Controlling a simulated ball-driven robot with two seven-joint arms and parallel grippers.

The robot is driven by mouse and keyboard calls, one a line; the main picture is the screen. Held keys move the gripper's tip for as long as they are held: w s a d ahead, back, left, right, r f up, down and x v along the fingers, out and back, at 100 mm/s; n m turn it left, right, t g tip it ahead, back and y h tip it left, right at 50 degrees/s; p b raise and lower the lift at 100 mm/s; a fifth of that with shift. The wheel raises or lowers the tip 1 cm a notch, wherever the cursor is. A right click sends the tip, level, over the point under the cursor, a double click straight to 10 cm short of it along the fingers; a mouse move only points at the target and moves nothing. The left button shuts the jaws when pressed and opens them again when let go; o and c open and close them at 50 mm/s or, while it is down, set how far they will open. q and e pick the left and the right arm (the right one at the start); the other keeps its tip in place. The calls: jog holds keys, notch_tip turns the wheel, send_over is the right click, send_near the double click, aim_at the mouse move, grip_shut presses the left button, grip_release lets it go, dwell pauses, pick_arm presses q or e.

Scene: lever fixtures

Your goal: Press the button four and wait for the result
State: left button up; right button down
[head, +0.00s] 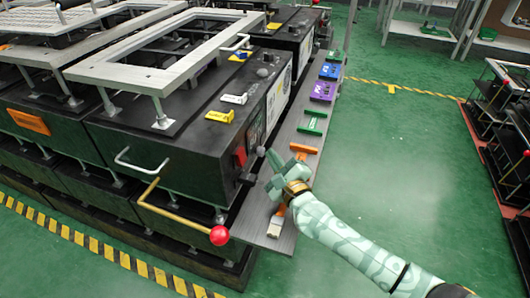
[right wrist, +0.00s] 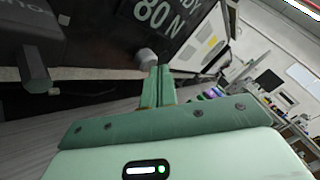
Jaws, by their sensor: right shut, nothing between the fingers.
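My right gripper (head: 272,158) is shut and empty, its fingers pointing at the side face of the black machine (head: 140,150). A small grey round button (head: 261,152) on that face is right at the fingertips. In the right wrist view my shut fingers (right wrist: 160,72) end close beside the grey button (right wrist: 146,58), below a black panel with white "80 N" lettering (right wrist: 160,14). I cannot tell whether they touch. No number four is readable on the button. My left gripper is not in view.
A red-ball lever (head: 220,236) sticks out at the machine's front corner. A grey shelf (head: 270,226) along the side holds a brush (head: 275,224), an orange tool (head: 303,149) and green, purple and blue items. The green floor (head: 400,150) to the right is clear.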

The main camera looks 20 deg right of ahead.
jog(key=shift+w+a, duration=0.1)
jog(key=shift+a, duration=0.05)
dwell(0.5)
jog(key=shift+s+d, duration=0.55)
jog(key=shift+d, duration=0.2)
jog(key=shift+s+d, duration=0.7)
jog(key=shift+d, duration=0.35)
jog(key=shift+s+d, duration=0.7)
jog(key=shift+d, duration=0.35)
